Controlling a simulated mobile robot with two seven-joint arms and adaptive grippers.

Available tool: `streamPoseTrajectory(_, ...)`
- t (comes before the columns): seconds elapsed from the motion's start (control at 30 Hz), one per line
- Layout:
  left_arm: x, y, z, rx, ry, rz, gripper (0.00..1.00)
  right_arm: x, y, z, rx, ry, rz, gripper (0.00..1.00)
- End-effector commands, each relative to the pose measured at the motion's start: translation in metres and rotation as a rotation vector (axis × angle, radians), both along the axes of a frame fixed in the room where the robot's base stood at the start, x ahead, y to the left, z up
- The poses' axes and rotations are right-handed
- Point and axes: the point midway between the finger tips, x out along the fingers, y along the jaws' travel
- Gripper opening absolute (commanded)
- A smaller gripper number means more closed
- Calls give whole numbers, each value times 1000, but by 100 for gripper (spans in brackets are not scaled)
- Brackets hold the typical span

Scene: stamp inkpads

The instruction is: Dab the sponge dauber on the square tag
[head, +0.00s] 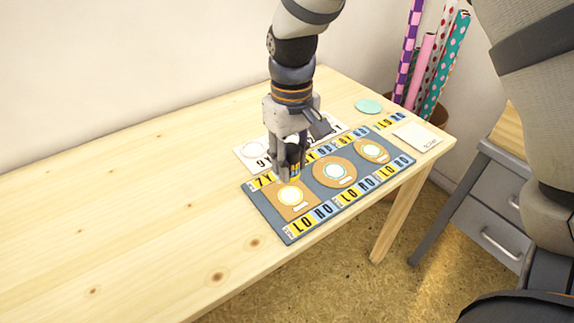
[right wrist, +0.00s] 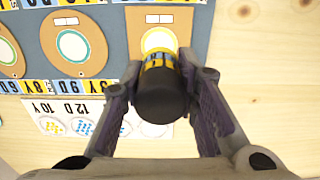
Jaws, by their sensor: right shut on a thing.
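My right gripper (head: 290,158) is shut on a dark cylindrical dauber (head: 294,153) with yellow bands, above the mat's near-left end. My left gripper is out of view.
A teal disc (head: 368,106) lies at the back right. The table's left is clear. Wrapping rolls (head: 425,58) stand beyond the table.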

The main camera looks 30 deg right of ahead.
Motion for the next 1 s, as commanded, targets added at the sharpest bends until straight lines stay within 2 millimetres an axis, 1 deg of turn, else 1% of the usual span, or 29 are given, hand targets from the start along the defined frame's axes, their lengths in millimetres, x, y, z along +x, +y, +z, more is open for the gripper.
streamPoseTrajectory(0.07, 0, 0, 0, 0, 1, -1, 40, 1, -1, -1, 0, 1, 1, 8)
streamPoseTrajectory(0.13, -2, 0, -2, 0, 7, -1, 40, 1, -1, -6, 0, 3, 1, 8)
streamPoseTrajectory(0.4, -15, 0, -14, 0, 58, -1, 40, 0, -1, -41, 0, 11, 1, 8)
streamPoseTrajectory(0.5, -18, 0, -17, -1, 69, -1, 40, 0, -1, -48, -1, 7, 1, 8)
streamPoseTrajectory(1.0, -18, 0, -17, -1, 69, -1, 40, 1, -1, -48, 0, -2, 1, 8)
